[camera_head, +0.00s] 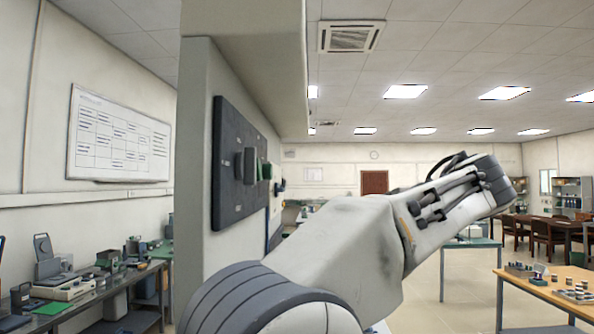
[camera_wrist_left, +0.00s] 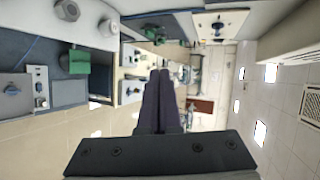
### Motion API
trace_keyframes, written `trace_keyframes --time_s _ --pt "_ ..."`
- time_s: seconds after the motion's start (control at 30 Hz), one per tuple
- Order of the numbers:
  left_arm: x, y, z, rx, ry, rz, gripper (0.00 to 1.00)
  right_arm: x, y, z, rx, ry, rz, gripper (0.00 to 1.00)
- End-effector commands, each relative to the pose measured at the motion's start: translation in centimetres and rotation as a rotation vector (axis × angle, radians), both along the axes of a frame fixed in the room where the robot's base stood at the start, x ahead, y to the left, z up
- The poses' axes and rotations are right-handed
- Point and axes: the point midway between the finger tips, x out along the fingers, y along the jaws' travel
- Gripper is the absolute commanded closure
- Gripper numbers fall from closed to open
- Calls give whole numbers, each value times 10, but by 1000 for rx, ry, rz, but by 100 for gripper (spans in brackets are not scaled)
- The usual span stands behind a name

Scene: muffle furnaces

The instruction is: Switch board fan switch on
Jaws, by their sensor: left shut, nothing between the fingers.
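The dark switch board (camera_head: 231,165) is mounted on the side of a pale grey cabinet or pillar in the head view, seen at a steep angle. A blocky dark switch knob (camera_head: 250,166) sticks out of it, with a green part behind. Small white labels are too small to read. I cannot tell whether the switch is on or off. My left gripper (camera_wrist_left: 164,72) shows in the left wrist view with its fingers together and nothing between them. Its fingertips do not show in the head view. I cannot make out the switch board in the wrist view.
One of my arms crosses the head view in front of the cabinet (camera_head: 190,110). A bench with instruments (camera_head: 95,290) stands at left, a wooden table (camera_head: 555,290) at right. In the wrist view, a pale panel with a dark knob (camera_wrist_left: 218,27) is at top.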

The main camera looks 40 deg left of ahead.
Motion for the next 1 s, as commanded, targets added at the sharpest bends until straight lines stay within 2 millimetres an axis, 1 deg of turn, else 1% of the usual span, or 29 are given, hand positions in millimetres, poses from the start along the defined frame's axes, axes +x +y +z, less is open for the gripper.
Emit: trace_keyframes --time_s 0.03,0.1,0.2,0.3,0.4,0.67,0.77,0.87,1.0 --pt "-2 17 32 51 -52 72 100 0 0 4 0 0 0 0" --pt "-11 35 65 112 -110 160 100 0 0 6 0 0 0 0" --pt "-26 52 96 169 -167 257 100 0 0 7 0 0 0 0" --pt "-35 60 112 197 -200 313 100 0 0 8 0 0 -1 0" --pt "-39 63 118 208 -210 334 100 0 0 8 0 0 0 0" --pt "-40 62 118 208 -212 332 100 0 0 8 0 0 0 0" --pt "-39 66 118 208 -212 333 100 0 0 8 0 0 0 0" --pt "-37 76 118 209 -211 335 100 0 0 10 0 0 0 0" --pt "-32 101 116 209 -210 337 100 0 0 15 0 0 0 0"
